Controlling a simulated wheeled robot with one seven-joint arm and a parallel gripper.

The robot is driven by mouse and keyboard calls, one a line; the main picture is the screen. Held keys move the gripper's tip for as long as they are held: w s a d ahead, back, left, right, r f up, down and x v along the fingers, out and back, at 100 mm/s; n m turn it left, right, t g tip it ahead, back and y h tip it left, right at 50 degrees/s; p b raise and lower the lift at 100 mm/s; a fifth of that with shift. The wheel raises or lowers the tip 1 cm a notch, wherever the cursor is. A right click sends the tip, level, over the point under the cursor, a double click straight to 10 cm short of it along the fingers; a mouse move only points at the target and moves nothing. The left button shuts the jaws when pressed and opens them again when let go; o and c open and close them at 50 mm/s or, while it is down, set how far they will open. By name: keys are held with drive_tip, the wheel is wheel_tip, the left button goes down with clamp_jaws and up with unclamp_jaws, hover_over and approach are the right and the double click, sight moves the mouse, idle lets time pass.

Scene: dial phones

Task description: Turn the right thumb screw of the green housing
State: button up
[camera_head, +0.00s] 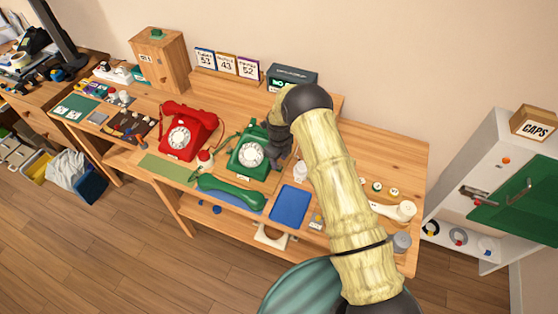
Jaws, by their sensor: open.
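The green housing (246,150) is a dial phone body with a white dial, sitting on the wooden bench near the middle. Its green handset (231,193) lies off it, in front on a blue mat. My gripper (277,141) is dark and small in this view, at the right side of the green housing. It is open, and its fingers are close to the housing; I cannot tell whether they touch it. The right thumb screw is not visible, with my gripper and arm covering that side.
A red phone (187,131) stands left of the green housing. A blue tray (290,204) lies in front right. A white handset (395,209) lies further right, partly behind my arm. A dark box (291,76) and number cards (228,63) stand at the back.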

drive_tip(key=shift+f, duration=1.05)
clamp_jaws()
